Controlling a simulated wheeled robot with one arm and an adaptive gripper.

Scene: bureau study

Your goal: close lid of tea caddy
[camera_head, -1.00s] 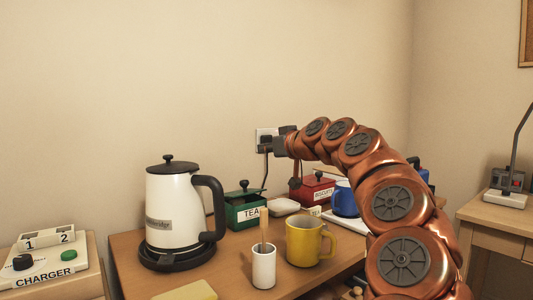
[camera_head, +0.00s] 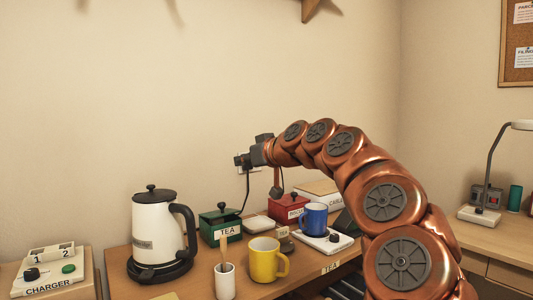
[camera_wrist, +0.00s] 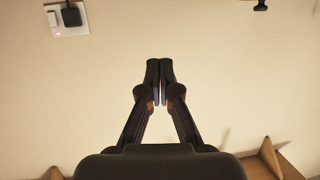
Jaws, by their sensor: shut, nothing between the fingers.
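The tea caddy (camera_head: 219,234) is a green box with a white TEA label, on the desk right of the kettle in the head view. A black knob (camera_head: 221,207) shows at its top. The caddy is not clearly visible there.
A white kettle (camera_head: 157,230) stands left of the caddy. A yellow mug (camera_head: 263,262) and a white pot (camera_head: 225,284) stand in front. A red tin (camera_head: 287,209) and blue mug (camera_head: 314,219) are right. A plugged wall socket (camera_wrist: 56,20) shows in the wrist view.

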